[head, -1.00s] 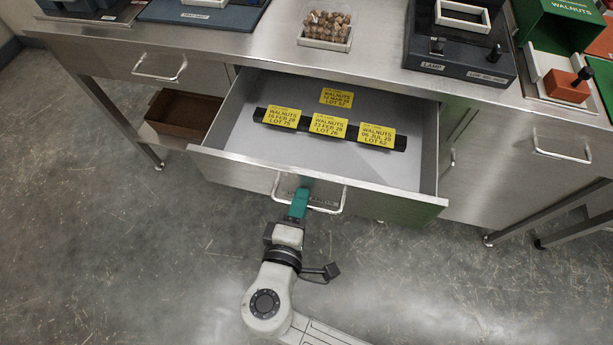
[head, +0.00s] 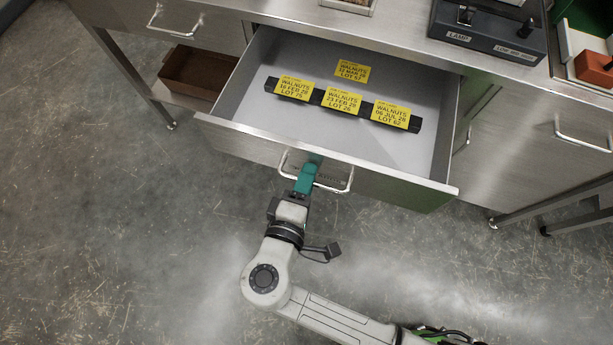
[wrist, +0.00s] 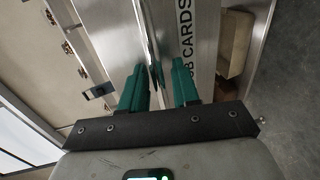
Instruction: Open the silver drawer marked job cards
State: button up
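The silver drawer (head: 240,138) stands far out from under the steel worktop. Its front carries a bar handle (head: 333,189). In the wrist view, part of a label reading "B CARDS" (wrist: 187,38) shows on the drawer front. My gripper (head: 308,172) is at the left half of the handle. In the wrist view, the two teal fingers (wrist: 160,80) are apart, one on each side of the handle bar (wrist: 153,50), with a visible gap. Their contact with the bar is hard to tell.
Inside the drawer, several yellow walnut cards (head: 341,101) lie with a black strip (head: 318,98). A brown bin (head: 200,75) sits on a lower shelf at left. A closed drawer (head: 150,15) and a cabinet (head: 530,130) flank it. The floor (head: 120,250) in front is clear.

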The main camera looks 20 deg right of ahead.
jog(key=v, duration=1)
jog(key=shift+s+a, duration=0.2)
jog(key=shift+s, duration=0.15)
